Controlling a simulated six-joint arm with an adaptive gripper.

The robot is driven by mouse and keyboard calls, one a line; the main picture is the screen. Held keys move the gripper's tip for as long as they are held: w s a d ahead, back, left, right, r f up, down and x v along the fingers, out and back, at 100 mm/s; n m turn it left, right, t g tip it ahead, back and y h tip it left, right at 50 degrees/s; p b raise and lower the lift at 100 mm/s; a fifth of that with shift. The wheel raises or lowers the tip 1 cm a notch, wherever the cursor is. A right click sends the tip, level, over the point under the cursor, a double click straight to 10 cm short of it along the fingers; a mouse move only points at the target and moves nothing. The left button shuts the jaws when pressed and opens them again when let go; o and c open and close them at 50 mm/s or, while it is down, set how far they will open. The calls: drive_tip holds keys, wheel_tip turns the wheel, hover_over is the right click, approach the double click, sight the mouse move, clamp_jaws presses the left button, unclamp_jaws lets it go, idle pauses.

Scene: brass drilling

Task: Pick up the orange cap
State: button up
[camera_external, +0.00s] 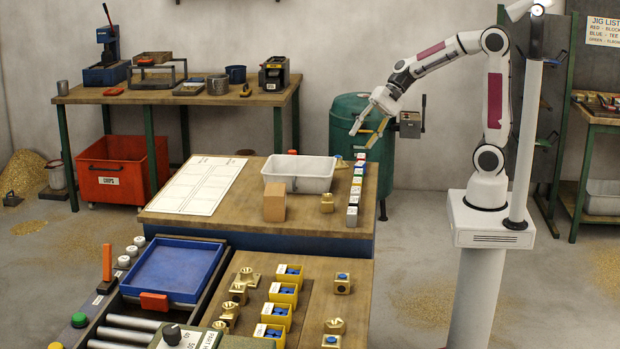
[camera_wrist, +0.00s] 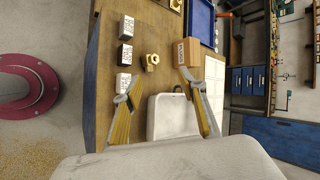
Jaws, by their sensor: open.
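My gripper (camera_external: 362,139) is open and empty, above the far right corner of the wooden worktable (camera_external: 240,218). In the wrist view my gripper (camera_wrist: 153,88) has its two yellow-padded fingers spread wide, with nothing between them. A row of small labelled blocks (camera_external: 357,181) runs along the table's right edge, below and in front of my gripper. Some labelled white blocks (camera_wrist: 124,55) show in the wrist view. A small brass-coloured piece (camera_external: 339,162) sits near the far edge; its details are too small to tell.
A white tray (camera_external: 300,185), a tan block (camera_external: 274,208) and a brass fitting (camera_external: 327,204) stand on the worktable. A green drum (camera_external: 345,125) stands behind it.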

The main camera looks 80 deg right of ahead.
drive_tip(key=w+d+f+m+t, duration=0.2)
drive_tip(key=w+d+f+m, duration=0.1)
drive_tip(key=w+d+m, duration=0.4)
drive_tip(key=w+d+f+m+t, duration=0.2)
drive_tip(key=w+d+m, duration=0.3)
drive_tip(key=w, duration=0.4)
drive_tip(key=w+d+f+m+t+h, duration=0.1)
drive_tip(key=d+f+m, duration=0.2)
drive_tip(key=d, duration=0.4)
drive_tip(key=w+d+f+m+t+h, duration=0.1)
drive_tip(key=w+d+f+m+h, duration=0.1)
drive_tip(key=d, duration=0.5)
drive_tip(key=w+d+f+m+t+h, duration=0.1)
drive_tip(key=w+d+f+m+h, duration=0.1)
drive_tip(key=d+f+m, duration=0.3)
drive_tip(key=shift+w+d+f, duration=0.15)
drive_tip(key=shift+d+f, duration=0.6)
drive_tip(key=shift+d, duration=0.25)
drive_tip(key=shift+x, duration=1.2)
drive_tip(key=shift+w, duration=0.1)
drive_tip(key=shift+w+a, duration=0.1)
